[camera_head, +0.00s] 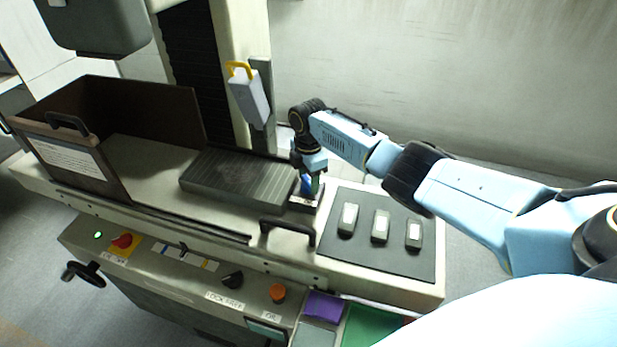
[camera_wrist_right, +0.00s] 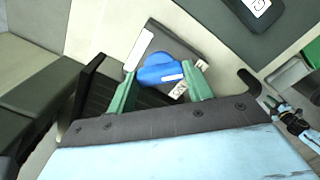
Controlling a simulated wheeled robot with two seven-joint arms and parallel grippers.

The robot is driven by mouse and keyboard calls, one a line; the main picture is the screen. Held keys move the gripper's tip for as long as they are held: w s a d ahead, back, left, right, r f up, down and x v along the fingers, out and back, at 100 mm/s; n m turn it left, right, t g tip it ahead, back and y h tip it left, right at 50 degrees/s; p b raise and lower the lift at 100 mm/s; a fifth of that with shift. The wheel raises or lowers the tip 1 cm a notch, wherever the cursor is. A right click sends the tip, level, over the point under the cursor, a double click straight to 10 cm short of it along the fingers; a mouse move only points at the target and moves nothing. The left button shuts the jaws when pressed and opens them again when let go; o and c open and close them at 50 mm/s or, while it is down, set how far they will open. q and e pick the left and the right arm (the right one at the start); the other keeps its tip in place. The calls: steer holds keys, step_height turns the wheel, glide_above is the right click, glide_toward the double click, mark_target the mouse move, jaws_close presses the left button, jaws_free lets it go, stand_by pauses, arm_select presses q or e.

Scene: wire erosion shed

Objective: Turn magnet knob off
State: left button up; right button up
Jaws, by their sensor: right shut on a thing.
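The magnet knob (camera_wrist_right: 163,73) is a blue knob with a pale pointer mark. It sits on a dark block with small white labels at the end of the ribbed magnetic chuck (camera_head: 238,184). My right gripper (camera_wrist_right: 160,86) has its green fingers shut on the knob from both sides. In the head view my right gripper (camera_head: 309,184) reaches down over the block and hides most of the knob. What looks like my left gripper (camera_wrist_right: 284,112) shows small at the right of the right wrist view; its jaws are too small to read.
A black mat (camera_head: 382,253) with several small labelled blocks lies right of the chuck. A black handle (camera_head: 288,228) stands at the front edge. A brown guard box (camera_head: 75,150) is at the left. A light device with a yellow handle (camera_head: 248,95) hangs behind.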

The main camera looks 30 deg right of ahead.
mark_target(308, 180)
steer(key=o, duration=1)
step_height(308, 180, up, 14)
steer(key=shift+f, duration=0.25)
